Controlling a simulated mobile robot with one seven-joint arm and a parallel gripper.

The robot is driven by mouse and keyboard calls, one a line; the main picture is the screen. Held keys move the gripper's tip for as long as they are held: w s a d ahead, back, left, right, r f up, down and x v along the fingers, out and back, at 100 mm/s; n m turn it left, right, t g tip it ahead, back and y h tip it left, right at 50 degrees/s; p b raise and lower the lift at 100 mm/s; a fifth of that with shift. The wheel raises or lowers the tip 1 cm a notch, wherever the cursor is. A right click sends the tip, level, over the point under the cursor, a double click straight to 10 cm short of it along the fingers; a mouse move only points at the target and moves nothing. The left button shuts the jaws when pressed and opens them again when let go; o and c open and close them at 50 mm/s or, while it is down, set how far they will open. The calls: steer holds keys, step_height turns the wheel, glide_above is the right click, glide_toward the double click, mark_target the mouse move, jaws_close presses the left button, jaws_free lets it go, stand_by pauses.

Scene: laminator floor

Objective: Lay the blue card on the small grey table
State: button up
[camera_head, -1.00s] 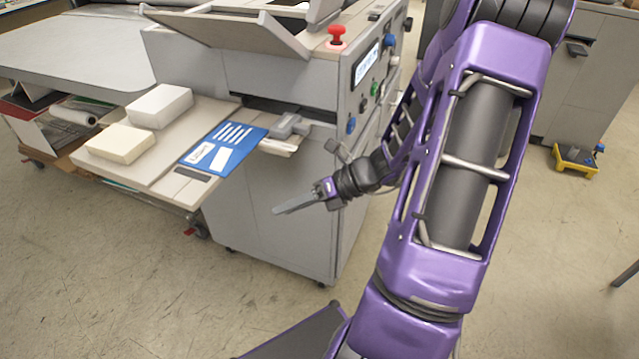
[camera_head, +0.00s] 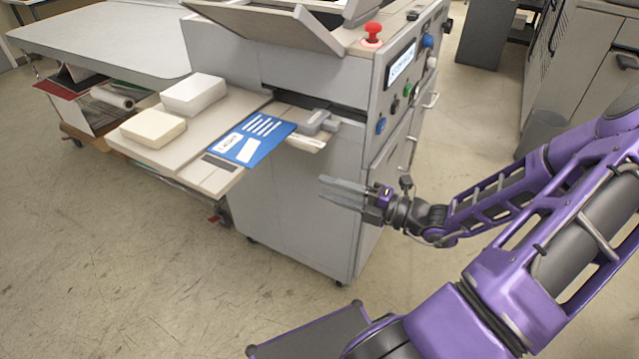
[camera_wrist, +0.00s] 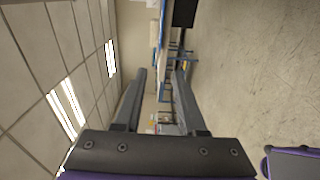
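The blue card (camera_head: 254,140), with white stripes and white patches, lies flat on the beige side shelf of the laminator, near the shelf's right end. My gripper (camera_head: 321,188) is in front of the machine's grey side panel, to the right of the card and lower in the picture, apart from it. Its two fingers are spread with nothing between them, and the wrist view shows the open fingers (camera_wrist: 160,72) too. The wrist view looks across the room, and the card is not in it.
The beige shelf (camera_head: 180,172) also holds a white block (camera_head: 193,94) and a cream block (camera_head: 153,128). A grey clamp-like part (camera_head: 316,122) sits just right of the card. The laminator (camera_head: 310,215) has a red button (camera_head: 373,31). The floor in front is clear.

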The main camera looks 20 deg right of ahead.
steer(key=b, duration=0.3)
glide_toward(246, 150)
steer(key=a, duration=0.4)
steer(key=shift+w+a+f, duration=0.1)
steer(key=shift+w+a, duration=0.15)
steer(key=shift+a, duration=0.1)
steer(key=shift+p, duration=0.3)
jaws_close()
stand_by(0.7)
